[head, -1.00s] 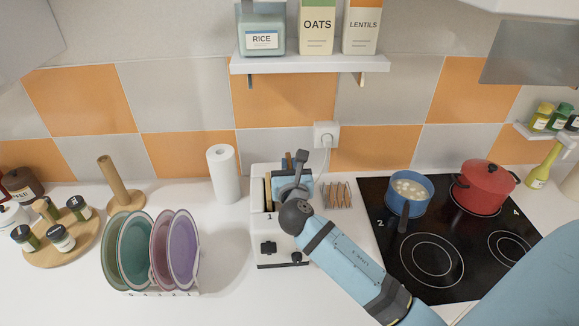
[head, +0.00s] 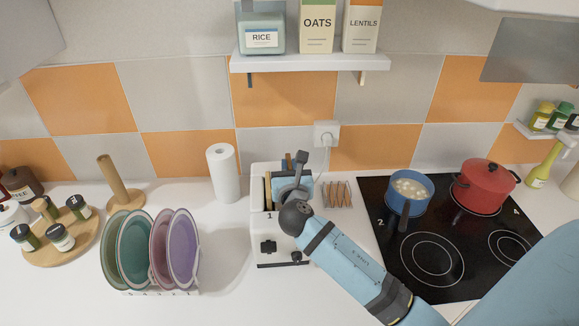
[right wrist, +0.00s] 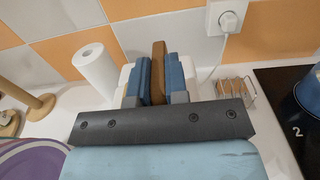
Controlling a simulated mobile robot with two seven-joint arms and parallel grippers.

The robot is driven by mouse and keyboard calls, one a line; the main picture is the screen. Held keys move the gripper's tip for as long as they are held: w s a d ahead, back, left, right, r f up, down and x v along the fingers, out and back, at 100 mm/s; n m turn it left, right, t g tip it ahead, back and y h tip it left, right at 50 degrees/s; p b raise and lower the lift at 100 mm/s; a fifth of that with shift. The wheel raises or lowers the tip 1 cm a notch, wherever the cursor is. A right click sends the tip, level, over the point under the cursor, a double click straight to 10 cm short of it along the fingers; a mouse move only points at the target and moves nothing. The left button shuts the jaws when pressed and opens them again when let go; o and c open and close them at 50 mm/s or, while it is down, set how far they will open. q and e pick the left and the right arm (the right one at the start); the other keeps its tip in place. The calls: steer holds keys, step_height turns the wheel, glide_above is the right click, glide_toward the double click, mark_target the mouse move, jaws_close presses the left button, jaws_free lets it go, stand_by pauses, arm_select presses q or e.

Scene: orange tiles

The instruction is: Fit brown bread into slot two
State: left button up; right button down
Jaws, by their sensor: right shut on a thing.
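A white toaster (head: 262,245) stands on the counter, with the label 1 on its left part. A light tan slice (head: 267,192) stands in its left slot. My right gripper (head: 298,180) is over the toaster's right part, pointing down. It is shut on the brown bread (right wrist: 158,72), which stands upright between the blue fingers in the right wrist view. In the head view only a sliver of the bread (head: 288,160) shows. My gripper hides the second slot, so I cannot tell how deep the bread sits in it. My left gripper is not in view.
A paper towel roll (head: 222,174) stands left of the toaster, and a plate rack with plates (head: 182,250) is further left. A wire rack with toast slices (head: 339,194) is to the right, beside the hob (head: 450,285) with a blue pan (head: 411,208) and red pot (head: 482,189).

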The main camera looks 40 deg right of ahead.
steer(key=shift+f+b, duration=0.65)
steer(key=shift+f, duration=0.8)
steer(key=shift+f+b, duration=0.5)
steer(key=shift+f, duration=0.45)
steer(key=c, duration=1.1)
jaws_free()
steer(key=shift+o, duration=0.2)
steer(key=b+v, duration=0.2)
steer(key=v, duration=1.2)
steer(key=shift+r+b, duration=0.15)
steer(key=shift+b, duration=0.15)
